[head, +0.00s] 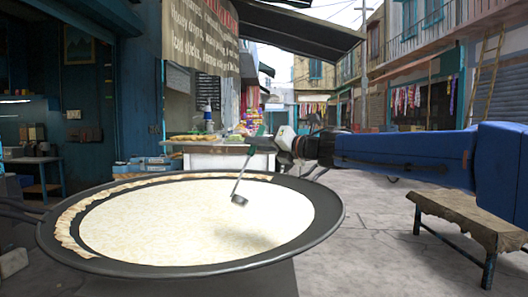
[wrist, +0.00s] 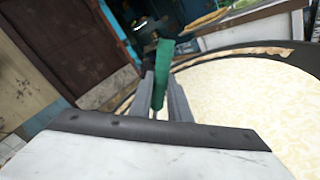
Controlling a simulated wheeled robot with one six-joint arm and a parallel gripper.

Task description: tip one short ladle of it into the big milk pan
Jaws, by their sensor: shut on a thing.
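The big milk pan (head: 328,212) is a wide, shallow dark pan filled with pale cream milk (head: 165,225). A crust of skin (head: 66,222) lines its left and back rim. My gripper (head: 268,144) is shut on the ladle's green handle, over the pan's back right side. The ladle's thin shaft hangs down at a slant to a small dark bowl (head: 239,199), which appears to be above the milk, with a shadow below it. What the bowl holds cannot be seen. In the wrist view the green handle (wrist: 161,72) stands between the fingers (wrist: 166,100), and the pan's milk lies at right.
A wooden bench (head: 465,218) stands at the right. A white stall counter (head: 228,160) with goods stands behind the pan. A blue table (head: 40,165) is at the left. Paved ground (head: 375,215) is open between pan and bench.

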